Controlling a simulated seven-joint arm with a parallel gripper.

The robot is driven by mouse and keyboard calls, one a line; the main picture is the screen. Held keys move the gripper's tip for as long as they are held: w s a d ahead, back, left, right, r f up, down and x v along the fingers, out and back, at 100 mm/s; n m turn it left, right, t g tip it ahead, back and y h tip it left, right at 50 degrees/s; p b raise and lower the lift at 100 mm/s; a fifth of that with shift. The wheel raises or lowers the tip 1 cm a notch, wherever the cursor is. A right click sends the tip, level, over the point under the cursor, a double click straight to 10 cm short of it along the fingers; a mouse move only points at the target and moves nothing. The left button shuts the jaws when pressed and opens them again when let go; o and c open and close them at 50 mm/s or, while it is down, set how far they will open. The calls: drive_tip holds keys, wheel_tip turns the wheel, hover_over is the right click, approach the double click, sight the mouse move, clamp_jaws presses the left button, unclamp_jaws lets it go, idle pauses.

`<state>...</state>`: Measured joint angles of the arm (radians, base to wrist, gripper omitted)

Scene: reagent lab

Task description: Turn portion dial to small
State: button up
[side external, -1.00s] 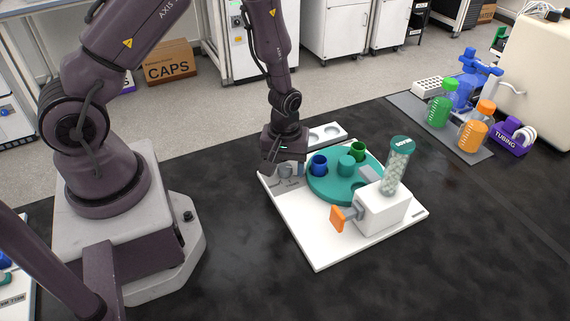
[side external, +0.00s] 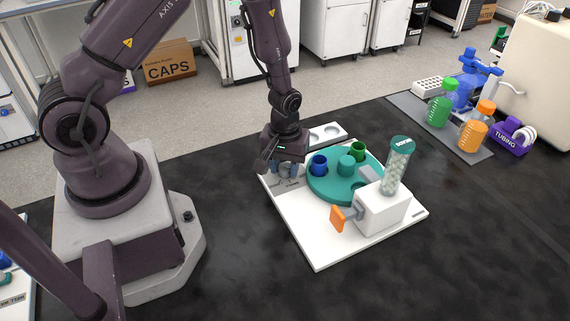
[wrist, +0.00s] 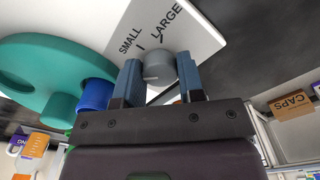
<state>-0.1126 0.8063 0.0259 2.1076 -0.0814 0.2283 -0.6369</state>
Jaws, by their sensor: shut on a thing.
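The grey portion dial (wrist: 158,68) is between the two blue-grey fingers of my gripper (wrist: 160,80) in the wrist view, and they are shut on it. The words SMALL and LARGE are printed on the white base plate (wrist: 192,30) beyond the dial, each with a short black tick. I cannot tell clearly which tick the dial points to. In the side external view my gripper (side external: 284,168) is low over the plate's back left corner, and the wrist partly hides the dial.
A teal turntable (side external: 332,192) with a blue cup (side external: 319,165) and a green cup (side external: 358,151) stands close to the right of my gripper. A white dispenser (side external: 380,211) with a bead-filled tube and an orange paddle (side external: 338,219) is farther right. Bottles stand at the back right.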

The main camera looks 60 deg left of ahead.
sight(285, 167)
drive_tip(key=m, duration=0.9)
idle(0.5)
drive_tip(key=o, duration=0.9)
wheel_tip(285, 167, up, 13)
idle(0.4)
